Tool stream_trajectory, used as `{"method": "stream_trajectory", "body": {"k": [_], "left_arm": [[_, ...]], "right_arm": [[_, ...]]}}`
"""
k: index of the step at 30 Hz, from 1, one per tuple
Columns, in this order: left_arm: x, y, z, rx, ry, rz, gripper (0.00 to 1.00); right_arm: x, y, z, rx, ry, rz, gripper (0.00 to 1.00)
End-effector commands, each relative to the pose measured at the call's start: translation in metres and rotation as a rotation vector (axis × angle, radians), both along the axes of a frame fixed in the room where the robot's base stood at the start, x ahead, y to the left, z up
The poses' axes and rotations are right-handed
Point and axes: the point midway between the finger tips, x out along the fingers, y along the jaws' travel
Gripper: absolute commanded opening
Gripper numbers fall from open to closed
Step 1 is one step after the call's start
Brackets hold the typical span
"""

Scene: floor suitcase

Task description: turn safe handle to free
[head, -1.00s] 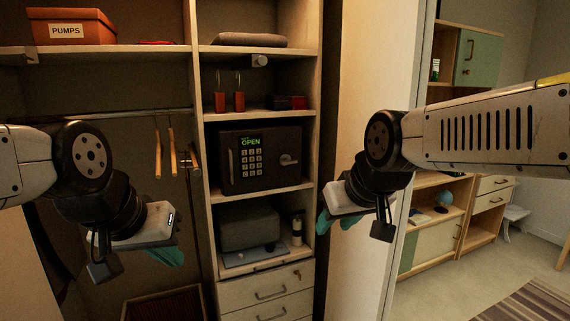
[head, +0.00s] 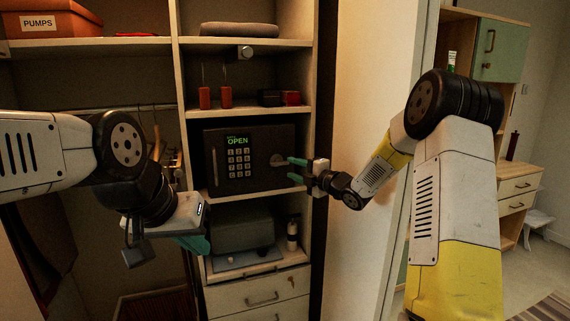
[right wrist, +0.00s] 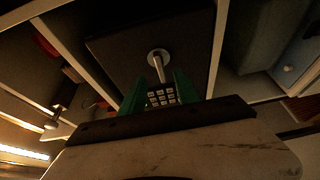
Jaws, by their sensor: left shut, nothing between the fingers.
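The dark safe (head: 213,168) stands on a shelf with its door shut. Its display reads OPEN in green above a keypad (head: 239,162). The metal lever handle (head: 278,160) is on the right of the door; in the right wrist view the lever (right wrist: 158,67) points from its round hub toward my fingers. My right gripper (head: 296,169) is open just right of the handle, its green fingers pointing at it. In the right wrist view the lever's end appears between the open fingertips (right wrist: 160,83); contact is not clear. My left gripper (head: 195,244) is shut and empty, lower left of the safe.
Red padlock-like items (head: 215,97) and small boxes (head: 280,98) sit on the shelf above. A grey-green box (head: 243,232) and a small bottle (head: 292,234) stand below, over drawers (head: 258,295). The closet's side wall (head: 363,110) is close to my right arm.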

Motion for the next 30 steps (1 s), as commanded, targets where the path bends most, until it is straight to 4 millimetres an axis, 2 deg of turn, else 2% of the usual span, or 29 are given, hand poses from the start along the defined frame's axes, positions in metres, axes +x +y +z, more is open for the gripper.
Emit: {"method": "stream_trajectory", "body": {"k": [5, 13, 18, 28, 30], "left_arm": [[0.0, 0.0, 0.0, 0.0, 0.0, 0.0, 0.0], [0.0, 0.0, 0.0, 0.0, 0.0, 0.0, 0.0], [0.0, 0.0, 0.0, 0.0, 0.0, 0.0, 0.0], [0.0, 0.0, 0.0, 0.0, 0.0, 0.0, 0.0], [0.0, 0.0, 0.0, 0.0, 0.0, 0.0, 0.0]], "right_arm": [[0.009, 0.009, -0.002, -0.001, -0.016, 0.013, 0.38], [0.041, 0.038, -0.002, 0.0, -0.013, 0.012, 0.38], [0.054, 0.047, -0.001, 0.0, -0.012, 0.01, 0.38], [0.057, 0.05, -0.001, 0.0, -0.011, 0.009, 0.38], [0.057, 0.05, -0.001, 0.0, -0.011, 0.009, 0.26]]}}
